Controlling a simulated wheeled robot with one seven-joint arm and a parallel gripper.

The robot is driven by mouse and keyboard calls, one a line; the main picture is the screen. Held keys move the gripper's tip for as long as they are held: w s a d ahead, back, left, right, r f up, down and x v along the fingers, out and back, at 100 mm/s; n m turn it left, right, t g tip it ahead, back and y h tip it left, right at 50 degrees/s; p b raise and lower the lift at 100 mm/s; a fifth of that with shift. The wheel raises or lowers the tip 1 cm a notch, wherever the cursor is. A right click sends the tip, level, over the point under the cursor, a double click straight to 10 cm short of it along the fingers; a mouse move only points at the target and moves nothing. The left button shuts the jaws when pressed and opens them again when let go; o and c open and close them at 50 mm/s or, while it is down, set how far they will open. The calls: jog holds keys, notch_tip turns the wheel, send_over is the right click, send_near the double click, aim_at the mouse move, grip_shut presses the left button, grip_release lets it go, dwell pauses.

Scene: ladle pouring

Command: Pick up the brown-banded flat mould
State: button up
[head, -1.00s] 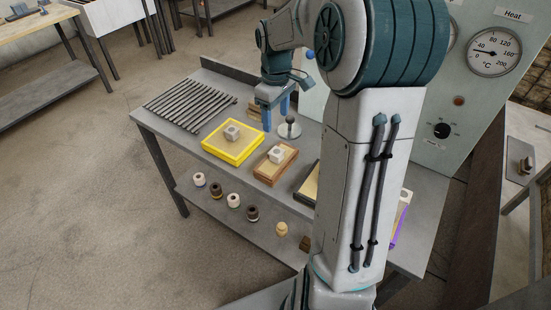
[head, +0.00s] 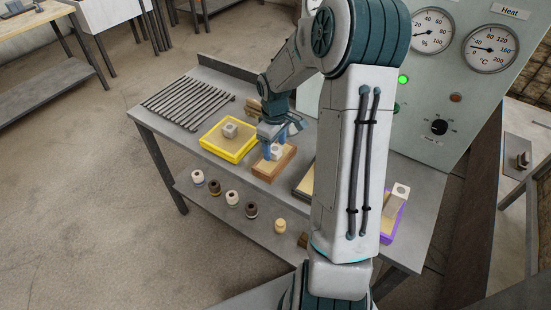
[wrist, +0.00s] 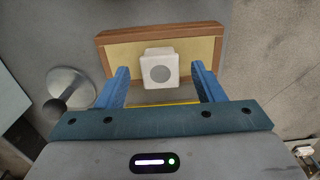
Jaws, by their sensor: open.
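The flat brown-banded mould (head: 262,170) is a low box with a brown rim and a pale sandy top, lying on the grey bench. In the wrist view it (wrist: 205,31) lies ahead of my fingers. A small white block (wrist: 160,68) with a grey round spot stands on it; I cannot tell if they are one piece. My gripper (head: 275,152) is open and points down above the box. In the wrist view its blue fingers (wrist: 160,70) stand left and right of the white block, apart from it. In the head view the gripper partly hides the block.
A yellow-rimmed box (head: 212,149) with a grey block lies close on the left. A purple-rimmed box (head: 399,222) with a tall white block is at right. Dark rods (head: 187,103) lie at the back left. A round-based knob (wrist: 70,90) stands near my left finger.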

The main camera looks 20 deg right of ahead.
jog(key=shift+f, duration=0.1)
grip_shut()
